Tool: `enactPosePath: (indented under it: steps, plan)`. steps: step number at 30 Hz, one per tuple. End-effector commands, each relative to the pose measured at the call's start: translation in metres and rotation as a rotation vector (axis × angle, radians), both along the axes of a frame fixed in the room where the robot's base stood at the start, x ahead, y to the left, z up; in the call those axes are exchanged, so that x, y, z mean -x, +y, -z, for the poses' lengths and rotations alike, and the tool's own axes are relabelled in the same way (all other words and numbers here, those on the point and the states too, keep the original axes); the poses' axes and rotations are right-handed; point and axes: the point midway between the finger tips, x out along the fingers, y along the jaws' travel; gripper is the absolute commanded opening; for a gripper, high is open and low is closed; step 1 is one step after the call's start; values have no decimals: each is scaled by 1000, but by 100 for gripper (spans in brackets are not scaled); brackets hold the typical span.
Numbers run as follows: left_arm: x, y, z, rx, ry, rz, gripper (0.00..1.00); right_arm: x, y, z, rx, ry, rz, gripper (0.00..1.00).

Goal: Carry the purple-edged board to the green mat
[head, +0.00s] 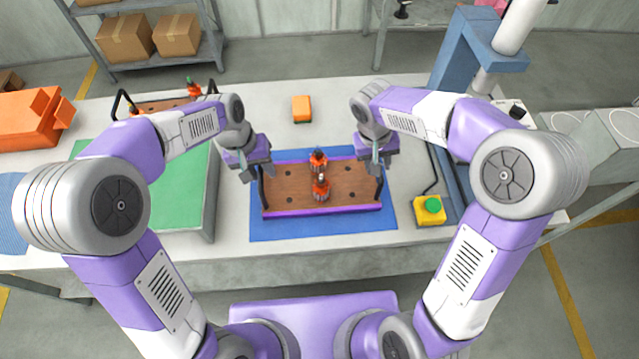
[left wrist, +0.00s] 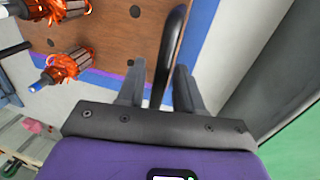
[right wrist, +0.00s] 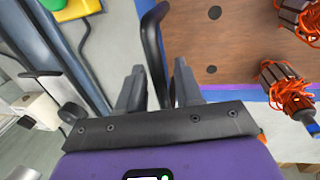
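The purple-edged board (head: 290,200) lies flat on a blue mat (head: 300,228) at the table's middle. It is brown with holes and carries two orange-wound armatures (head: 320,188). A black handle stands at each end. My left gripper (head: 258,175) is at the left handle; in the left wrist view its fingers are apart with the handle (left wrist: 170,55) between them. My right gripper (head: 377,165) is at the right handle; in the right wrist view its fingers are apart with the handle (right wrist: 154,50) between them. The green mat (head: 175,200) lies to the left, partly hidden by my left arm.
A second board (head: 160,104) with black handles stands behind the green mat. An orange bin (head: 30,118) is at far left. An orange-yellow block (head: 301,109) lies behind the blue mat. A yellow box with a green button (head: 430,209) and a blue press (head: 460,60) stand right.

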Motion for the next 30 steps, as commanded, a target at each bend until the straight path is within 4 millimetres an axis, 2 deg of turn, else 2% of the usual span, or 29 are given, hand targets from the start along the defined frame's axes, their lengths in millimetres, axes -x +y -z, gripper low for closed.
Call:
enactPosePath:
  steps: [1, 6, 23, 30]
  plan:
    - [0, 0, 0, 0, 0, 0, 27, 0, 0, 0, 0, 0, 0, 27]
    - [0, 0, 0, 0, 0, 1, 1, 0, 0, 0, 0, 0, -1, 0]
    - [-1, 0, -2, 1, -3, 0, 0, 0, 0, -2, 0, -2, 0, 0]
    - [-1, 0, -11, 1, -2, 1, 0, 0, 0, -11, 0, -2, 0, 0]
